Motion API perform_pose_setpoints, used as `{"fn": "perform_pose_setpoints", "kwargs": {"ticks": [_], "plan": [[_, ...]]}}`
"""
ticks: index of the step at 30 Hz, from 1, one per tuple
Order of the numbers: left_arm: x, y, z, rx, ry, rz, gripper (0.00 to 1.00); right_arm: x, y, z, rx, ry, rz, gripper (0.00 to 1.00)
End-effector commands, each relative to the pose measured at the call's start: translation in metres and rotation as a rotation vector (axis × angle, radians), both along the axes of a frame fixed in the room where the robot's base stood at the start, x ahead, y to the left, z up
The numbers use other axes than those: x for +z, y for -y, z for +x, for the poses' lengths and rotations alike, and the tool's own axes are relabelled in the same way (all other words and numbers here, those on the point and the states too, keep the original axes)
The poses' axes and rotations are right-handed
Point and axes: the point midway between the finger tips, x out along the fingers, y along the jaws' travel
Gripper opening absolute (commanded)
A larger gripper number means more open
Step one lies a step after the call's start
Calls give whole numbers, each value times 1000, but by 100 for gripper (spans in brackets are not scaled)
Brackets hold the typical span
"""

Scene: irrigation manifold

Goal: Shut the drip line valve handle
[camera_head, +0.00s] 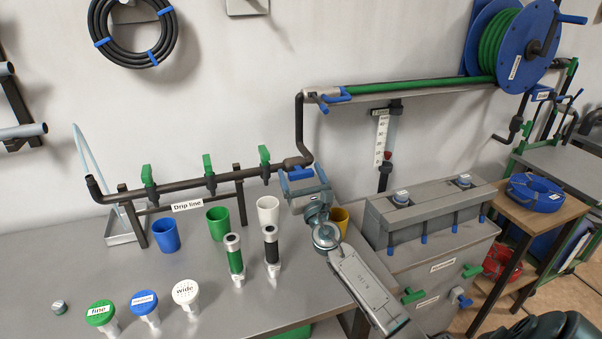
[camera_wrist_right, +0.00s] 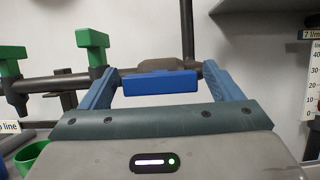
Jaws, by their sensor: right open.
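The drip line is a dark pipe (camera_head: 180,186) on a stand at the back of the bench, with a "Drip line" label (camera_head: 187,205). A blue valve handle (camera_head: 300,173) sits at its right end, below the bend of the riser pipe. In the right wrist view the blue handle (camera_wrist_right: 160,82) lies level, roughly along the pipe. My right gripper (camera_head: 302,178) is open in front of it. In the wrist view its two blue fingers (camera_wrist_right: 162,72) stand left and right of the handle, with small gaps showing. My left gripper is not in view.
Several green handles (camera_head: 208,165) stand up along the pipe. Blue, green and white cups (camera_head: 268,211) and capped fittings (camera_head: 185,292) stand on the bench (camera_head: 60,255). A grey box (camera_head: 430,212) is to the right. A shelf (camera_wrist_right: 262,7) overhangs at upper right.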

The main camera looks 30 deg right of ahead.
Motion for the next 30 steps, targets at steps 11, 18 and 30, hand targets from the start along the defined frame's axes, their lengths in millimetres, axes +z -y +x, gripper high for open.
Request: {"fn": "perform_pose_setpoints", "kwargs": {"ticks": [11,18,30], "plan": [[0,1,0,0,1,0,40,1,1,2,0,0,1,72],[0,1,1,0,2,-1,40,1,1,2,-1,0,1,41],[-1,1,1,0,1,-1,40,0,0,2,0,27,112,41]]}}
